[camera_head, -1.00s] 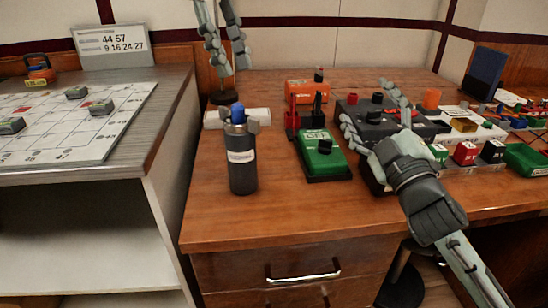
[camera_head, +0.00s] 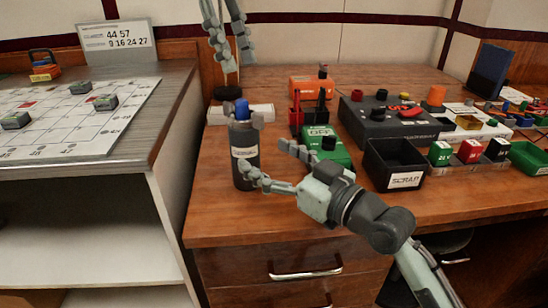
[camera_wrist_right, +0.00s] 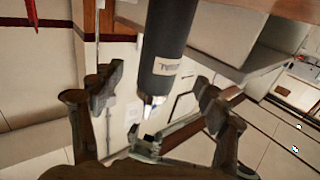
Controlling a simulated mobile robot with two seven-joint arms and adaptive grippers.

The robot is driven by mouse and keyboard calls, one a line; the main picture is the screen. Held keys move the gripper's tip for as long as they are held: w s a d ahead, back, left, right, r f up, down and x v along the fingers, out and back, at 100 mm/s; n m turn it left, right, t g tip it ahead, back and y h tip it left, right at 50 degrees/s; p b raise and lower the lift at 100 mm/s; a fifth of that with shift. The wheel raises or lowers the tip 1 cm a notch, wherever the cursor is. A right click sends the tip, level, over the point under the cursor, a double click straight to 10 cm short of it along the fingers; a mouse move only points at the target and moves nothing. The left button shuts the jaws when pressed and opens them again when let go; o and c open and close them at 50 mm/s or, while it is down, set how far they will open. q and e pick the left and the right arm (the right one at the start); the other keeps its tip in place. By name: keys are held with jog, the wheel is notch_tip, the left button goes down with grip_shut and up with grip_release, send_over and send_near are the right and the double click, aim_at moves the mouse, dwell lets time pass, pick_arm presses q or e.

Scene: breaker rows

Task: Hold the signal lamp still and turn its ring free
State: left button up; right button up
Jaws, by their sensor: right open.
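The signal lamp, a dark grey cylinder (camera_head: 244,160) with a white label and blue top (camera_head: 242,109), stands upright on the wooden desk. A grey collar with side tabs, apparently its ring (camera_head: 257,120), sits below the blue top. My right gripper (camera_head: 266,162) is open just right of the lamp, one finger reaching to the lower body; contact is unclear. In the right wrist view, the lamp body (camera_wrist_right: 166,45) shows between the spread fingers (camera_wrist_right: 160,95). My left gripper (camera_head: 238,62) hangs above and behind the lamp, fingers downward, apart and empty.
A black scrap bin (camera_head: 393,172), a green box (camera_head: 325,142) and a dark grey box (camera_head: 390,128) stand to the right. A white block (camera_head: 262,115) lies behind the lamp. The desk's front left is clear. A side table with a grid board (camera_head: 75,120) stands left.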

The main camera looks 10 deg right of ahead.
aim_at(255, 149)
jog(key=x, duration=0.7)
jog(key=c, duration=1.7)
pick_arm(q)
jog(key=shift+c, duration=0.5)
pick_arm(e)
grip_shut()
pick_arm(q)
jog(key=s+d+r+m+t+y, duration=0.2)
jog(key=s+d+y, duration=0.1)
jog(key=d, duration=0.1)
pick_arm(e)
jog(key=shift+d, duration=0.1)
pick_arm(q)
notch_tip(255, 149, down, 12)
jog(key=shift+a+r, duration=0.1)
jog(key=shift+a, duration=0.05)
jog(key=shift+c, duration=0.4)
grip_shut()
